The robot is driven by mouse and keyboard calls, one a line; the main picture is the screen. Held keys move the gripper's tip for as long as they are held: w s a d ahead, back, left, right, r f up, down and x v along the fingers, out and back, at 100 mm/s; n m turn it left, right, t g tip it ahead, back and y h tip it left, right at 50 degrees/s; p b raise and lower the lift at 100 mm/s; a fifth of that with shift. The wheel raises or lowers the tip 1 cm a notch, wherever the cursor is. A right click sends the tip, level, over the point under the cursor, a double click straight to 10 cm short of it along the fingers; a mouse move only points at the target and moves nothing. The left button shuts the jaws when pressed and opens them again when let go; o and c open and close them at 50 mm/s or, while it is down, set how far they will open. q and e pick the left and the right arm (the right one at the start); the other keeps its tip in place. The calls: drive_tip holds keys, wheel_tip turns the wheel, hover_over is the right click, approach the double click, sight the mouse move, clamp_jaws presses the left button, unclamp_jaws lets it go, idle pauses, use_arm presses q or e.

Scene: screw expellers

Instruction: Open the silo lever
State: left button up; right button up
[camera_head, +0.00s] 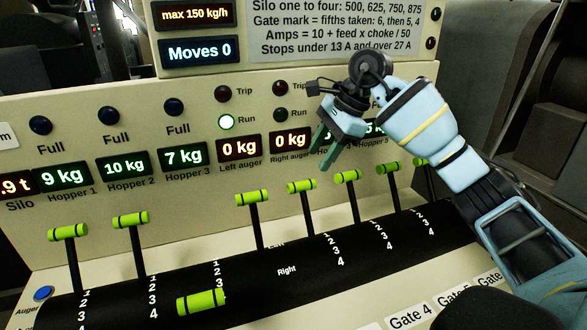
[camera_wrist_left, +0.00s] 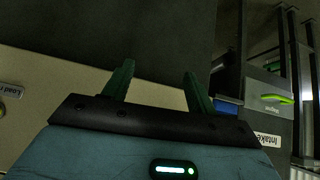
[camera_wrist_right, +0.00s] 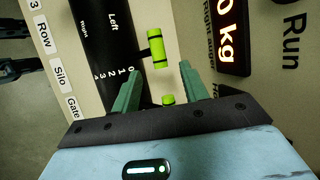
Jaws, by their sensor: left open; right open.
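The silo lever appears to be the green-topped lever (camera_head: 301,186) just right of the one at the Left/Right marks. It stands upright over a scale ending in 4, and the right wrist view shows a Silo label (camera_wrist_right: 60,75) in line with that scale. My right gripper (camera_head: 322,155) is open and empty, just above and right of this handle. In the right wrist view, part of a green handle (camera_wrist_right: 168,101) shows between the fingers, mostly hidden by the gripper body. My left gripper (camera_wrist_left: 157,70) is open and empty, outside the head view.
Similar upright levers stand close on both sides, including the Left/Right lever (camera_head: 252,197) and a gate lever (camera_head: 347,177). One lever (camera_head: 200,302) is tipped toward me. The display panel (camera_head: 240,148) rises behind them. A green handle (camera_wrist_left: 280,97) shows near an Intake label.

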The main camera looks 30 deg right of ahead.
sight(305, 182)
drive_tip(key=x, duration=0.7)
drive_tip(key=shift+s+a+f, duration=0.1)
drive_tip(key=shift+a+f, duration=0.15)
drive_tip(key=shift+f, duration=0.05)
use_arm(q)
drive_tip(key=shift+s+r, duration=0.1)
drive_tip(key=shift+s, duration=0.35)
use_arm(e)
clamp_jaws()
